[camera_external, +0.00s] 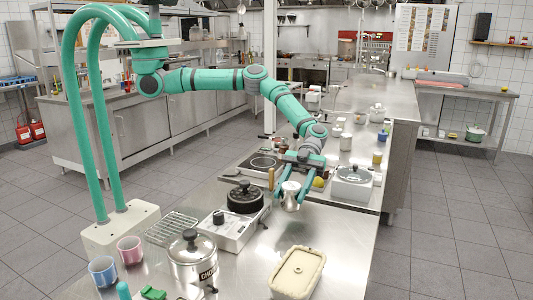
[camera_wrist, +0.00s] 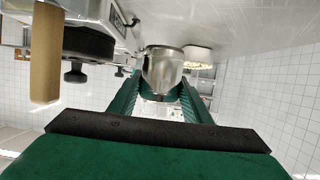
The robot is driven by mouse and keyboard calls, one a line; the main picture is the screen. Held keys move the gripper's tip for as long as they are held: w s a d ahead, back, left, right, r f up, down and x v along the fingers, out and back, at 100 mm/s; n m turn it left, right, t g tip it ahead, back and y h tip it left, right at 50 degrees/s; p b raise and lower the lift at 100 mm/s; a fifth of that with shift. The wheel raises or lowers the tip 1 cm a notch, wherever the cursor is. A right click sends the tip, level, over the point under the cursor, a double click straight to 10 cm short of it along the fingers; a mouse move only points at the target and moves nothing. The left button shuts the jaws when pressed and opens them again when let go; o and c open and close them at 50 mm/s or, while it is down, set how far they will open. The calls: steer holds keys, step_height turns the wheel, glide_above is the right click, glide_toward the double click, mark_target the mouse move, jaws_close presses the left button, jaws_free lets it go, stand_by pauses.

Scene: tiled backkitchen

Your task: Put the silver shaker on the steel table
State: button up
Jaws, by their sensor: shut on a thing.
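The silver shaker (camera_external: 291,197) is a small metal vessel, held between the fingers of my gripper (camera_external: 290,191) over the right part of the near steel table (camera_external: 245,268). In the wrist view the shaker (camera_wrist: 163,70) sits between the two green fingers, near their tips. My gripper is shut on it. The shaker looks roughly upright in the outside view. I cannot tell whether its base touches the steel surface or is slightly above it.
A lidded steel pot (camera_external: 193,255) and a beige dish (camera_external: 297,272) are nearer. A white cooker (camera_external: 352,184) stands to the right. Bare steel lies between shaker and dish.

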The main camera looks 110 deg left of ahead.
mark_target(292, 204)
steer(key=shift+f, duration=2.5)
steer(key=shift+f, duration=0.2)
steer(key=o, duration=1.3)
steer(key=shift+c, duration=0.2)
steer(key=shift+r, duration=0.15)
steer(key=shift+a+r, duration=0.15)
steer(key=shift+a, duration=0.2)
steer(key=v, duration=1.1)
steer(key=shift+a, duration=0.15)
